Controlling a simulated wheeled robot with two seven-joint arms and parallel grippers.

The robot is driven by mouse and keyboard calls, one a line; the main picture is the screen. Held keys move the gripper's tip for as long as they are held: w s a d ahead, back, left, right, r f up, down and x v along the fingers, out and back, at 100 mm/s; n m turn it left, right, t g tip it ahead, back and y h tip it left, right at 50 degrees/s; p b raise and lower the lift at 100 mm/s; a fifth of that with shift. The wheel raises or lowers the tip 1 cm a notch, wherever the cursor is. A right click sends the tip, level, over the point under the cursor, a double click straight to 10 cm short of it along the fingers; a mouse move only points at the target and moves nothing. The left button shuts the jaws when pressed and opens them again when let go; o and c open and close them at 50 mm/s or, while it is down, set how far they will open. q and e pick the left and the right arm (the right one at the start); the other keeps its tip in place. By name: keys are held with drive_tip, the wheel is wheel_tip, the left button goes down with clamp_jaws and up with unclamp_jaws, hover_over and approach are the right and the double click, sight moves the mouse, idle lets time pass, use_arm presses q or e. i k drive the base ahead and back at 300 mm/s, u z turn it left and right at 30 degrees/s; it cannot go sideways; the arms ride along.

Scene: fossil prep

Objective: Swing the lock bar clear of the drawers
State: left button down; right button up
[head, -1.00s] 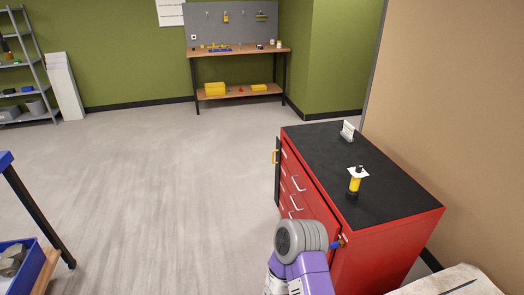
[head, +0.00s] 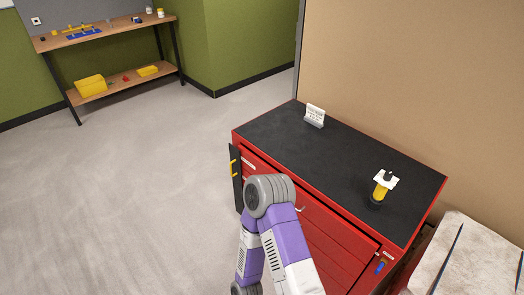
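The red drawer cabinet (head: 338,238) stands at right centre in the head view, its drawer front facing left and toward me. A dark upright bar with a yellow handle (head: 234,168), which looks like the lock bar (head: 237,190), stands at the cabinet's far left edge, out to the side of the drawer fronts. One purple and white arm of mine rises from the bottom and covers part of the drawers. I cannot tell which arm it is. Neither gripper shows, so any contact with the bar or drawers is hidden.
A white sign (head: 315,116) and a yellow and black item with a white top (head: 381,187) stand on the black cabinet top (head: 345,165). A small blue item (head: 380,268) is at the near front corner. A pale block (head: 470,262) lies at right. Floor at left is clear.

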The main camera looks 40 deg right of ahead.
sight(235, 163)
drive_tip(key=z, duration=1.1)
drive_tip(key=i, duration=0.95)
drive_tip(key=z, duration=0.95)
